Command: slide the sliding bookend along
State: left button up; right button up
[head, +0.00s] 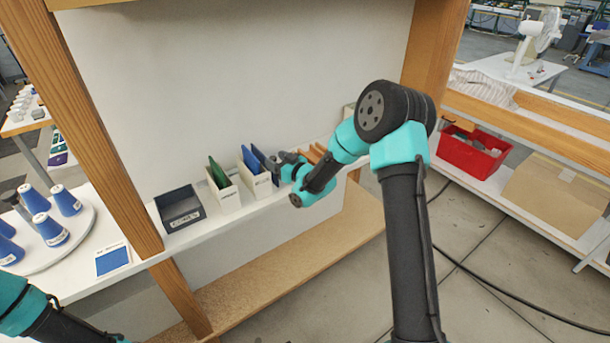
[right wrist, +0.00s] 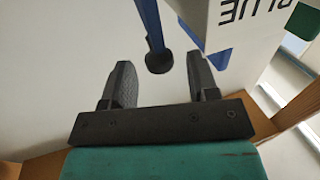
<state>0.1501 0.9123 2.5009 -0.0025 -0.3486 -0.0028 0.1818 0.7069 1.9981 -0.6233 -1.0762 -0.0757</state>
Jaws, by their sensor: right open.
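The sliding bookend appears to be the dark blue upright plate (head: 262,158) on the shelf, just right of the box of blue items. In the right wrist view its edge shows as a thin blue strip with a round dark knob (right wrist: 158,62). My right gripper (head: 280,160) is at the plate's right side and partly hides it. In the right wrist view my right gripper (right wrist: 160,82) is open, and the knob lies between and just beyond its fingertips; I see no contact. Only part of my left arm shows at the lower left; its gripper is out of view.
A white box with blue items (head: 256,184) stands close left of the plate; its BLUE label (right wrist: 240,10) is near my right gripper. A white box with green items (head: 224,198) and a dark tray (head: 180,209) stand farther left. Brown upright pieces (head: 315,153) stand to the right.

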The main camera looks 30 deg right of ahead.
jog(key=v, duration=1.5)
jog(key=shift+d, duration=0.1)
jog(key=c, duration=0.4)
jog(key=m, duration=0.1)
jog(key=w+d+m, duration=0.1)
jog(key=w+m+y, duration=0.1)
jog(key=m, duration=0.1)
jog(key=shift+d, duration=0.3)
jog(key=c, duration=0.6)
jog(key=m, duration=0.1)
jog(key=w+d+m+y, duration=0.1)
jog(key=m, duration=0.1)
jog(key=shift+w+d+m+g, duration=0.15)
jog(key=shift+d+m+g, duration=0.1)
jog(key=shift+m+g, duration=0.05)
grip_shut()
jog(key=shift+w+d+f+m+g+y, duration=0.1)
jog(key=shift+w+d+m+g+y, duration=0.35)
jog(key=shift+m, duration=0.8)
jog(key=shift+w+d+f+m+g+y, duration=0.1)
jog(key=shift+w+d+m+y, duration=0.1)
jog(key=shift+d+m, duration=0.8)
jog(key=shift+w+d+f+m+g+y, duration=0.1)
jog(key=shift+w+d+m+g+y, duration=0.25)
jog(key=shift+m, duration=1.1)
